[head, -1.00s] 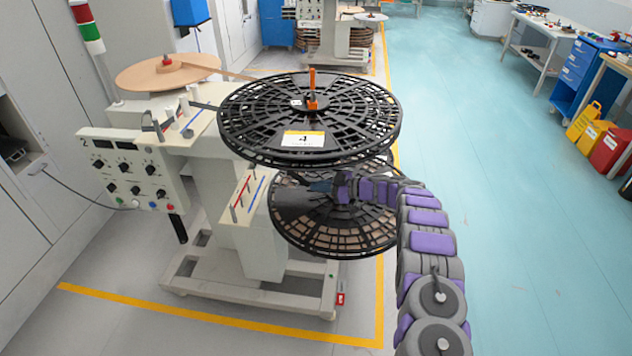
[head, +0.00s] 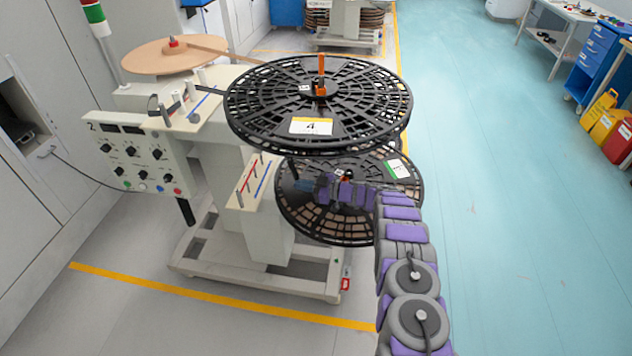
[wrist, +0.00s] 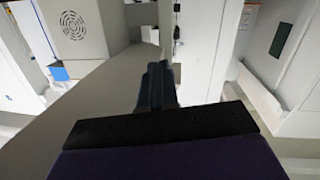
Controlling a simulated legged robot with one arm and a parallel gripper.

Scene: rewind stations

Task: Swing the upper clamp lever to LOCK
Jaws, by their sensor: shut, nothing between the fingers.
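The upper clamp lever (head: 321,75) is a small orange lever standing upright at the hub of the upper black reel (head: 250,85), which carries a label marked 4. Which marking the lever is set to is too small to read. My gripper (head: 297,186) is below the upper reel, in front of the lower reel (head: 405,195) and well under the lever, not touching it. In the wrist view my gripper (wrist: 157,85) shows its dark fingers together and empty. The lever does not show in the wrist view.
The rewind station has a control panel (head: 140,160) at left and a tan disc (head: 160,57) behind. A pale side shelf (head: 235,200) with red and blue strips stands left of my gripper. Open teal floor (head: 500,220) lies to the right.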

